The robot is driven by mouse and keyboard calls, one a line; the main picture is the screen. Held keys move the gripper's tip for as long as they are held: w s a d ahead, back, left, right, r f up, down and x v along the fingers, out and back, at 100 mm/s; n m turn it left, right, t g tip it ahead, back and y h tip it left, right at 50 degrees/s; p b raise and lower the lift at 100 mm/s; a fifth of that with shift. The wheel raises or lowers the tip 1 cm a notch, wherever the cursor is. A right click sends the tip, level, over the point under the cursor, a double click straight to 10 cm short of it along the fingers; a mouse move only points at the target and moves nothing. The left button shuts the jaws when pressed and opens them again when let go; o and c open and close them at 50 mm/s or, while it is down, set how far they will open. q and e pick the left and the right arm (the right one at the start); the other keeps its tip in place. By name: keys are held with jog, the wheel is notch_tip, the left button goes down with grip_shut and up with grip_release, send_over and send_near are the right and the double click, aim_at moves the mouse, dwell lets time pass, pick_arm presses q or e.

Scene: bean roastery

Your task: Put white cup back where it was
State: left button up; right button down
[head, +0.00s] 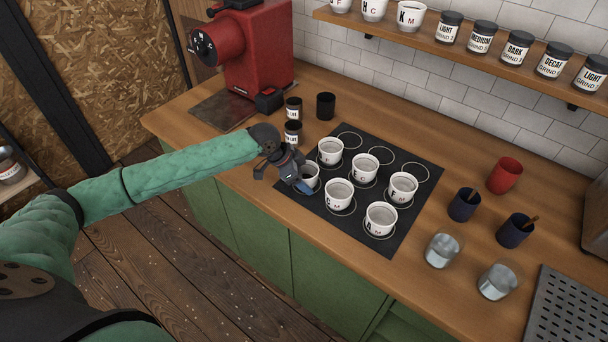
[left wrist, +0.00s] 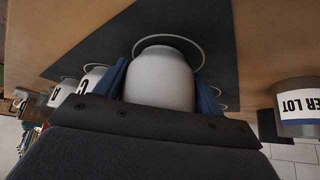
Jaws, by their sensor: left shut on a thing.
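A white cup (head: 311,180) is at the left front of the black mat (head: 290,207), partly hidden by my left gripper (head: 297,181). In the left wrist view the white cup (left wrist: 160,80) is between the blue fingers of my left gripper (left wrist: 160,92), which is shut on it. A pale ring (left wrist: 172,41) on the mat shows right by the cup's end. I cannot tell whether the cup touches the mat. My right gripper is not in view.
Several lettered white cups (head: 364,168) stand in rings on the mat; the back rings (head: 349,141) are empty. Dark jars (head: 293,132) stand left, near the red grinder (head: 258,50). Dark blue cups (head: 464,205), a red cup (head: 505,175) and metal cups (head: 442,251) stand right.

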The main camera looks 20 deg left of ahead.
pick_arm(q)
jog(key=shift+f, duration=0.15)
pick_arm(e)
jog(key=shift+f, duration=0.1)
pick_arm(q)
jog(key=o, duration=1.2)
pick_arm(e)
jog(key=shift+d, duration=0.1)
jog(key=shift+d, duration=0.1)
pick_arm(q)
jog(key=b+v, duration=0.3)
jog(key=v, duration=0.9)
jog(key=shift+b, duration=0.35)
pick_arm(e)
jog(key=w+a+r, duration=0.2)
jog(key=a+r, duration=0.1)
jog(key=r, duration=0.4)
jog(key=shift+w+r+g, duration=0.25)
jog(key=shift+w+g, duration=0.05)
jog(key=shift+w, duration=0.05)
